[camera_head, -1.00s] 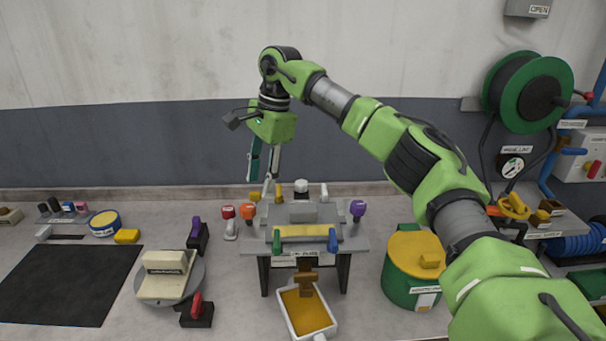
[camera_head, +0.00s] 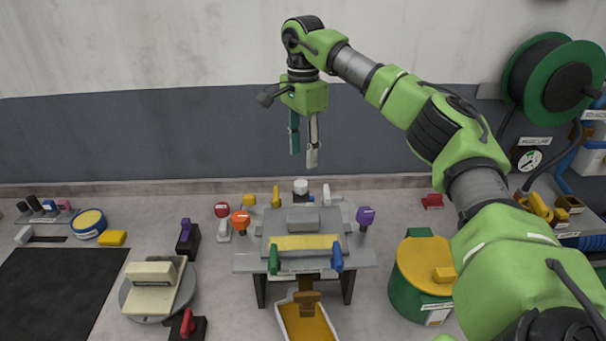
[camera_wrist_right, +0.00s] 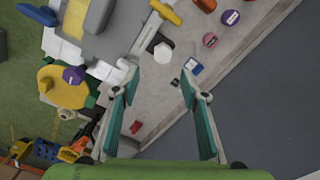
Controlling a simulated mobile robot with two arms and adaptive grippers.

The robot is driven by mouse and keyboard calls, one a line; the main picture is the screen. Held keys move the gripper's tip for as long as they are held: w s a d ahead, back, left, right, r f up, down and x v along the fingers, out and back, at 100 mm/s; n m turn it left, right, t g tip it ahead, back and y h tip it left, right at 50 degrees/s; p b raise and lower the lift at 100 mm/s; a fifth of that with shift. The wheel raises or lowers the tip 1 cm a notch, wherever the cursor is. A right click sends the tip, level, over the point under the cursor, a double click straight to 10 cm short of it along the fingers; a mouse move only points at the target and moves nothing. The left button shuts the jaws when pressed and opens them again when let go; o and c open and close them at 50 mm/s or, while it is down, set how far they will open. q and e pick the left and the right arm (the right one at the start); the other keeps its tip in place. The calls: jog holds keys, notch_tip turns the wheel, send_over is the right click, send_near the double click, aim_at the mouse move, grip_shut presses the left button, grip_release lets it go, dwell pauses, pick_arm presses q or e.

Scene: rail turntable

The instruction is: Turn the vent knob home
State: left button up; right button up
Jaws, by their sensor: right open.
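A grey fixture (camera_head: 250,262) stands mid-bench. Around it are a white-capped knob (camera_head: 301,187), a white lever (camera_head: 326,194), an orange knob (camera_head: 241,220), a purple knob (camera_head: 365,215), a green handle (camera_head: 273,260) and a blue handle (camera_head: 337,257). I cannot tell which is the vent knob; labels are too small. My right gripper (camera_head: 303,157) is open and empty, pointing down above and behind the fixture. In the right wrist view the white-capped knob (camera_wrist_right: 163,52) lies beyond the spread fingers, apart from them. My left gripper is out of view.
A yellow-lidded green canister (camera_head: 420,280) stands right of the fixture. A turntable (camera_head: 187,290) with a cream block and a black mat (camera_head: 60,300) lie left. A small red object (camera_head: 432,201) lies at the back right. The wall rises close behind.

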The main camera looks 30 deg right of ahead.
send_over(303, 182)
notch_tip(303, 182, down, 4)
jog(key=shift+s+d+f+p, duration=0.1)
jog(key=shift+p, duration=0.35)
notch_tip(303, 182, down, 4)
jog(key=shift+r+p, duration=0.1)
jog(key=shift+p, duration=0.45)
jog(key=shift+f, duration=0.25)
jog(key=shift+c, duration=0.3)
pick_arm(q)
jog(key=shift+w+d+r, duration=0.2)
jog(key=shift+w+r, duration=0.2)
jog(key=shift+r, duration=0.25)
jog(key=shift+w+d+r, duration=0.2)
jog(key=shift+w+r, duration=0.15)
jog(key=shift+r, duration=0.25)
pick_arm(e)
jog(key=c, duration=1)
